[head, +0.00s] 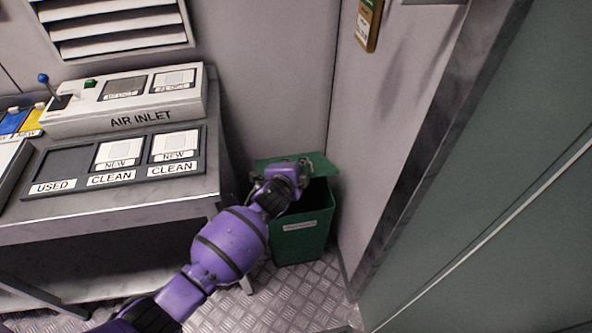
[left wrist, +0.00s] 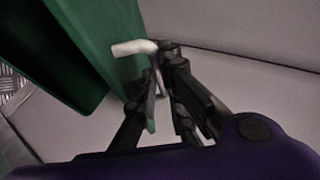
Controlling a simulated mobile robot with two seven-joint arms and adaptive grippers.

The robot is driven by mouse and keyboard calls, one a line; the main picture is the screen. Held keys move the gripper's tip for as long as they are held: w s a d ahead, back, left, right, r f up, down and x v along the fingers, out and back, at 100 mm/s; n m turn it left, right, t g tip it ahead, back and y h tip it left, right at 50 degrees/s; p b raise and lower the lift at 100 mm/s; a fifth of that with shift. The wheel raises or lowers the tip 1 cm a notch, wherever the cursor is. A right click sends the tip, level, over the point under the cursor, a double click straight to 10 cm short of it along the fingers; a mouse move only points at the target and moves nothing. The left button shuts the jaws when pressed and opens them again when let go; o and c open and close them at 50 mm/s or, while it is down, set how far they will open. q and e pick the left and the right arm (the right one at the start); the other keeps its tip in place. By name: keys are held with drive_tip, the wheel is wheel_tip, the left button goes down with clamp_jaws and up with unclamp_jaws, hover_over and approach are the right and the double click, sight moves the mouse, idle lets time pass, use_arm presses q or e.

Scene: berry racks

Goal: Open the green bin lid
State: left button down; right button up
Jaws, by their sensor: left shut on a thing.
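The green bin (head: 302,238) stands on the floor in the corner, with a pale label on its front. Its green lid (head: 322,164) is raised at the back, and the dark inside of the bin shows below it. My left gripper (head: 284,171) is at the lid, partly hiding it. In the left wrist view, the gripper fingers (left wrist: 158,75) are closed at the pale handle (left wrist: 135,47) beside the lid's green edge (left wrist: 112,45). The exact contact is hard to see. My right gripper is in neither view.
A grey workbench (head: 190,197) with an air inlet unit (head: 130,104) and a filter tray (head: 75,182) stands to the left of the bin. A wall (head: 370,125) is close on the bin's right. Metal floor (head: 290,295) is clear in front.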

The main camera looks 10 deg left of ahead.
use_arm(q)
drive_tip(key=shift+w+a+r+p, duration=0.15)
drive_tip(key=shift+w+r+p, duration=0.25)
drive_tip(key=shift+w+r, duration=0.2)
drive_tip(key=c, duration=2.2)
unclamp_jaws()
drive_tip(key=shift+o, duration=0.2)
drive_tip(key=shift+s+r, duration=0.1)
drive_tip(key=shift+s, duration=0.05)
drive_tip(key=v, duration=1.1)
drive_tip(key=shift+s, duration=0.4)
drive_tip(key=shift+a+r, duration=0.1)
